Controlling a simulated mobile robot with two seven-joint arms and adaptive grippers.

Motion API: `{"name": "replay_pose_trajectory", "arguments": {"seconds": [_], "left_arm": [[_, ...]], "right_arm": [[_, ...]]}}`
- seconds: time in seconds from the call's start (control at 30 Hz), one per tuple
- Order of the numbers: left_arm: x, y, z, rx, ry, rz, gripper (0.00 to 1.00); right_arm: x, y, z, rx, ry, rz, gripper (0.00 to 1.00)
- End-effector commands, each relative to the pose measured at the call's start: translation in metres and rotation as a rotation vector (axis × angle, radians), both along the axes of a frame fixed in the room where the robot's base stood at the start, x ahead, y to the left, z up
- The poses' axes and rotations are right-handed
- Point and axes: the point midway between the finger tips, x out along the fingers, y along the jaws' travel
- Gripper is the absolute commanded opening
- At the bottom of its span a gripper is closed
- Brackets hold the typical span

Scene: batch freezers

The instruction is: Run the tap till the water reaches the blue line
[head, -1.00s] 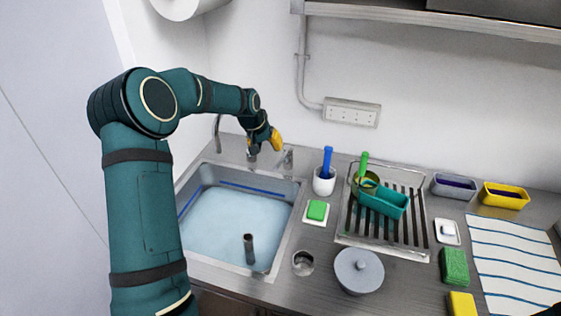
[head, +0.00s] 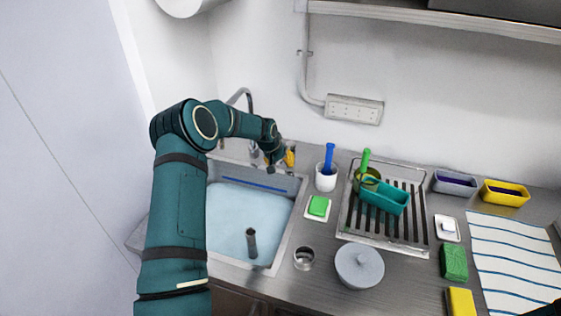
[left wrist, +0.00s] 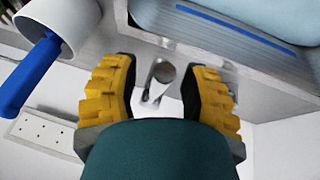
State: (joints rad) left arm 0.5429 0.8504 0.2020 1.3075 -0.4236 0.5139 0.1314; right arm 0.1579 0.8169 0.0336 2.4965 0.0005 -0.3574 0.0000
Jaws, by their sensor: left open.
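The sink basin (head: 293,195) holds pale blue water (head: 235,220). The blue line (head: 255,186) runs along the back wall of the basin, with the water surface a little below it; it also shows in the left wrist view (left wrist: 250,27). The tap (head: 245,92) has a curved metal spout behind the basin, partly hidden by my arm. My left gripper (head: 284,158) is at the tap's right side. In the left wrist view, its yellow fingers (left wrist: 160,90) are apart, with a metal tap handle (left wrist: 162,73) between and beyond them. Contact is unclear. My right gripper is out of view.
A grey standpipe (head: 251,242) rises from the water.

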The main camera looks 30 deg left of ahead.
Motion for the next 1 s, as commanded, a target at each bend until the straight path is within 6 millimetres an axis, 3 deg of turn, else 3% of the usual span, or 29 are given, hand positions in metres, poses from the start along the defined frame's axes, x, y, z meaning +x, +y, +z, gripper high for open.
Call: {"name": "replay_pose_trajectory", "arguments": {"seconds": [0.17, 0.27, 0.3, 0.33, 0.73, 1.0], "left_arm": [[0.0, 0.0, 0.0, 0.0, 0.0, 0.0, 0.45], [0.0, 0.0, 0.0, 0.0, 0.0, 0.0, 0.16], [0.0, 0.0, 0.0, 0.0, 0.0, 0.0, 0.02], [0.0, 0.0, 0.0, 0.0, 0.0, 0.0, 0.0], [0.001, -0.001, 0.0, 0.001, 0.0, 0.004, 0.0], [0.015, -0.018, -0.002, 0.003, -0.004, 0.071, 0.0]], "right_arm": [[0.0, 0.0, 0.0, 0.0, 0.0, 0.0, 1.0], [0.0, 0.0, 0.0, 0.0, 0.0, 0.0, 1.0], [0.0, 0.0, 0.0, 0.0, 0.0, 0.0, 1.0], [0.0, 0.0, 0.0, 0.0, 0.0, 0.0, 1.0], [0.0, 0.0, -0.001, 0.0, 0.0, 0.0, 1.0], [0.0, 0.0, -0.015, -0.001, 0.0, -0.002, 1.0]]}}
